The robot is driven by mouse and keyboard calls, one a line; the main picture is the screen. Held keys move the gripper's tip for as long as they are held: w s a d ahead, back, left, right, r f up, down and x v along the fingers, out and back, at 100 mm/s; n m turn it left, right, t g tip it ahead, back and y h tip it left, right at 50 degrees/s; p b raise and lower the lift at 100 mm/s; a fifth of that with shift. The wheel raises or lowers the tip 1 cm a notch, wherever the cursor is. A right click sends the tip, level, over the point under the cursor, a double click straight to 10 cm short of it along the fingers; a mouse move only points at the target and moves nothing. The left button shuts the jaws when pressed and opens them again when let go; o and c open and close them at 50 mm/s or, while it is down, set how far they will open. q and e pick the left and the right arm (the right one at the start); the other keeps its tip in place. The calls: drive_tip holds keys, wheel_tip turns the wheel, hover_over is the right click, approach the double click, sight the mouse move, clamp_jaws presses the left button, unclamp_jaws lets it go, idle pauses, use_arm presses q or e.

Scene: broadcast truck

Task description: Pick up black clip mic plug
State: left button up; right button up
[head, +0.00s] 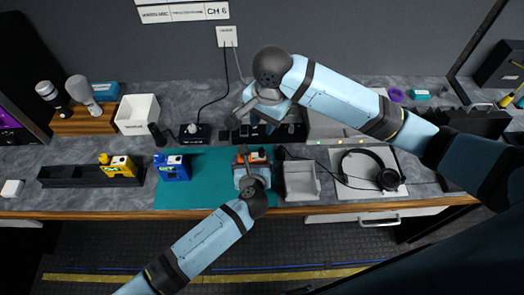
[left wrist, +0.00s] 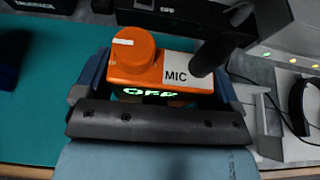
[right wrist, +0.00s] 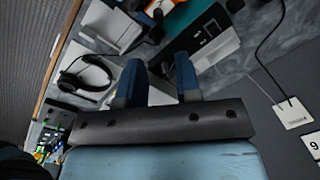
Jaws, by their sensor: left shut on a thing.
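An orange pack (head: 252,157) with a MIC label and a lit green OFF sign sits at the teal mat. My left gripper (head: 250,170) is shut on this orange pack (left wrist: 140,58), its fingers on either side. A short black plug-like piece (left wrist: 211,55) stands by the MIC label; I cannot tell whether it is seated in the pack. A black piece with a thin cable (head: 280,153) shows right of the pack in the head view. My right gripper (right wrist: 158,80) is open with nothing seen between its fingers, above the back of the desk.
A blue pack (head: 172,168) stands on the teal mat (head: 205,190), and a yellow pack (head: 118,168) in a black tray further left. A grey tray (head: 300,182) and a headset (head: 387,178) lie right of the orange pack. A white bin (head: 138,114) stands at back left.

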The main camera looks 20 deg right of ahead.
sight(262, 148)
drive_tip(key=f, duration=0.4)
drive_tip(key=f+m, duration=0.1)
drive_tip(key=f, duration=0.3)
drive_tip(key=f+m+h, duration=0.1)
drive_tip(key=f, duration=0.3)
drive_tip(key=shift+w+a+g, duration=0.2)
drive_tip(key=shift+w+g, duration=0.1)
clamp_jaws()
